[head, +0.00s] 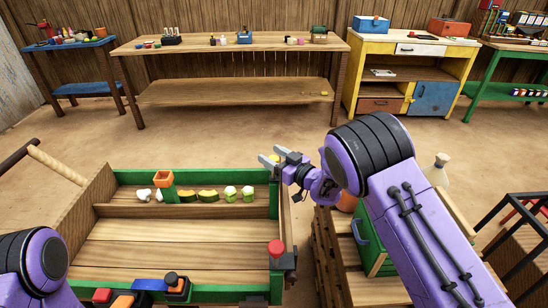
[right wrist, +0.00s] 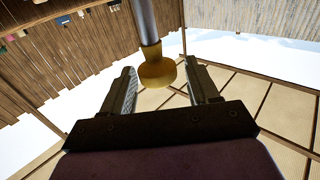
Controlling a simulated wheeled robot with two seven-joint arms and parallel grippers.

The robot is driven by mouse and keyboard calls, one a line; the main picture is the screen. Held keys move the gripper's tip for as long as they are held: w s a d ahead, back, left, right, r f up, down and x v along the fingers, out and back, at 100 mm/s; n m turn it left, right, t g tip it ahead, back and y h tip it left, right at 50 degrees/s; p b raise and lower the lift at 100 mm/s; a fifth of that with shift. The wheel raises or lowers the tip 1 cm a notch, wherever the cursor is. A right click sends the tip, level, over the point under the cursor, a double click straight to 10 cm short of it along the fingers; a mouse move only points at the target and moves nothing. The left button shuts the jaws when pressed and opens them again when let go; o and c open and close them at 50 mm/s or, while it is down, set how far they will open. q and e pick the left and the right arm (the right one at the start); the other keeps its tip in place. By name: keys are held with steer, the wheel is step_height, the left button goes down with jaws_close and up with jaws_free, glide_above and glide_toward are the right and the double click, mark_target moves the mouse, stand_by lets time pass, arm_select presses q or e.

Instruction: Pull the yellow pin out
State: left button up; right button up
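The yellow pin (right wrist: 158,74) shows in the right wrist view as a round yellow knob on the end of a grey metal rod. In the head view only a small bit of yellow (head: 274,158) shows beside my right gripper's fingers. My right gripper (head: 270,158) is open at the right rear corner of the green-edged wooden stall. My left gripper is out of view; only my left arm shows at bottom left.
The stall's wooden tray (head: 170,252) holds pale and green-yellow produce (head: 208,194) on its back ledge. A red knob (head: 276,247) stands at its right edge. A wooden crate with a green drawer (head: 370,240) sits right of it. A long wooden table (head: 240,45) stands behind open floor.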

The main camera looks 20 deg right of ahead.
steer(key=shift+s+f, duration=0.1)
steer(key=shift+f, duration=0.05)
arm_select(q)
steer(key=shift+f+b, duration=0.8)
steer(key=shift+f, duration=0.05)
arm_select(e)
steer(key=v, duration=1)
steer(key=shift+s, duration=0.2)
steer(key=shift+d, duration=0.1)
